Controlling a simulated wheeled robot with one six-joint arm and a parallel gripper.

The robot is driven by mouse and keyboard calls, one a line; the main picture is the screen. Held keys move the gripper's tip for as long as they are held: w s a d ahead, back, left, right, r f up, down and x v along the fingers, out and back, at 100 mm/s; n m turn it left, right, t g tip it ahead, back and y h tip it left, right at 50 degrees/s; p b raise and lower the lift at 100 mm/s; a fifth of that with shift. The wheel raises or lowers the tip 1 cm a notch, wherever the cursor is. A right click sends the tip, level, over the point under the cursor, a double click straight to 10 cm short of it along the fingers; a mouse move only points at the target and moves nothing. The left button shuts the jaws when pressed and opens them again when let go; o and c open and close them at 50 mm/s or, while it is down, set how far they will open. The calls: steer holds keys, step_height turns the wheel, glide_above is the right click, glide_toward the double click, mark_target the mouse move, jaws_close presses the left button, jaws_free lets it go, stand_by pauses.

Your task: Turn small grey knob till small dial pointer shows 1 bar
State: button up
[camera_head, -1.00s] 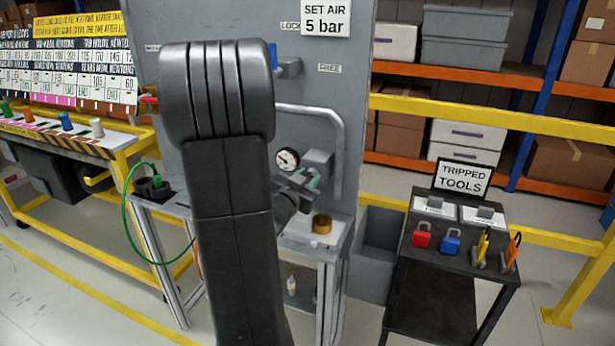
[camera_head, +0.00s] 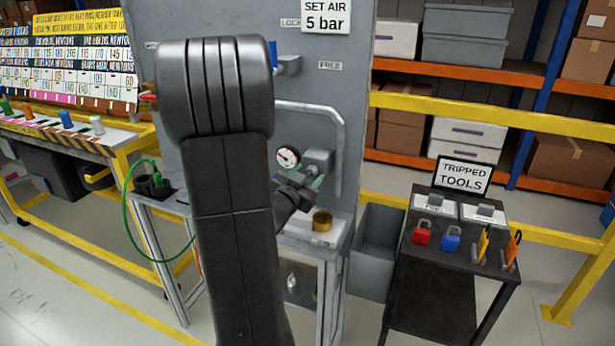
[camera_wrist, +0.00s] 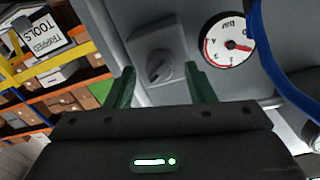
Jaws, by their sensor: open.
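The small grey knob (camera_wrist: 159,66) sits on a grey block on the panel. In the wrist view it lies between the two green fingers of my gripper (camera_wrist: 164,86), which are open and apart on either side of it. The small dial (camera_wrist: 227,40) is white with a red pointer and stands beside the knob block. It shows upside down in the wrist view, so its exact reading is hard to tell. The dial also shows in the head view (camera_head: 288,158), beside the block (camera_head: 318,160). My gripper is partly hidden there behind my arm.
A grey pipe (camera_head: 340,150) bends down the panel near the block, and a blue hose (camera_wrist: 270,55) curves past the dial. A brass cylinder (camera_head: 322,222) stands on the shelf below. A dark cart (camera_head: 455,255) with padlocks stands at the right.

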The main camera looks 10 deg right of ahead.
steer(key=v, duration=1.3)
steer(key=shift+s, duration=0.25)
steer(key=x, duration=1.4)
steer(key=shift+a, duration=0.15)
